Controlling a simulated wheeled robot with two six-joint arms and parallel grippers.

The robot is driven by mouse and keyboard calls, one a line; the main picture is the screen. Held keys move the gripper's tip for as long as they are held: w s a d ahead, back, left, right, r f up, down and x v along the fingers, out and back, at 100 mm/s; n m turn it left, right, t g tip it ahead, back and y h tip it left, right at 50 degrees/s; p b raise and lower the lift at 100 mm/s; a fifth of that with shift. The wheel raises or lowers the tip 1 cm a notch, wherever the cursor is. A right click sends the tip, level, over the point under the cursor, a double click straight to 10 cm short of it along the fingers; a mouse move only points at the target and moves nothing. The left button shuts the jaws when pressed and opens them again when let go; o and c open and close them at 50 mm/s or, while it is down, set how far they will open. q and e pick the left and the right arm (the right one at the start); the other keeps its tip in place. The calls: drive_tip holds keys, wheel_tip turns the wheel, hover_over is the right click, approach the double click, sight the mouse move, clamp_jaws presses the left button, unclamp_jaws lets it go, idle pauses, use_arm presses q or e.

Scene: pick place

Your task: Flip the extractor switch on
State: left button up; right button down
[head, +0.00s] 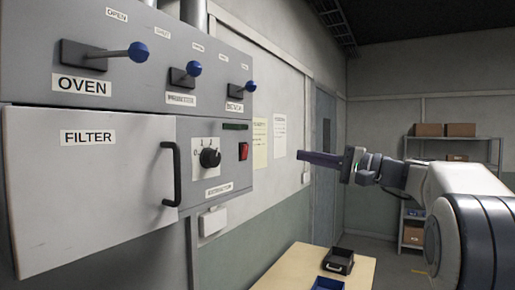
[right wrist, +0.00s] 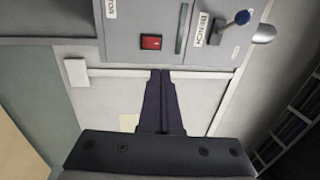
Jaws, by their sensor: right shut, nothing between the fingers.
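The red extractor switch (head: 243,151) sits on the right part of the grey wall panel, right of a black rotary knob (head: 210,157) and above a label that seems to read EXTRACTOR. The switch also shows in the right wrist view (right wrist: 150,42), just beyond and slightly left of the fingertips. I cannot tell which way its rocker is set. My right gripper (head: 300,155) is shut and empty, its dark fingers pointing left toward the panel, apart from the switch. The closed fingers also show in the right wrist view (right wrist: 161,73). My left gripper is not in view.
Blue-knobbed levers (head: 138,52) stick out along the panel top. The FILTER door (head: 90,190) has a protruding black handle (head: 172,174). A wooden table (head: 290,270) with small trays stands below. A shelf (head: 455,140) with boxes is at the back right.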

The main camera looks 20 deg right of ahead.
sight(248, 145)
drive_tip(key=shift+w+a, duration=0.1)
drive_tip(key=p+x, duration=0.4)
drive_tip(key=x, duration=0.2)
drive_tip(key=p+x, duration=0.4)
drive_tip(key=x, duration=0.2)
drive_tip(key=shift+w+a+r, duration=0.2)
drive_tip(key=shift+a+r, duration=0.05)
drive_tip(key=shift+w+a+f+p, duration=0.15)
drive_tip(key=shift+w+a+p, duration=0.25)
drive_tip(key=shift+w+p, duration=0.05)
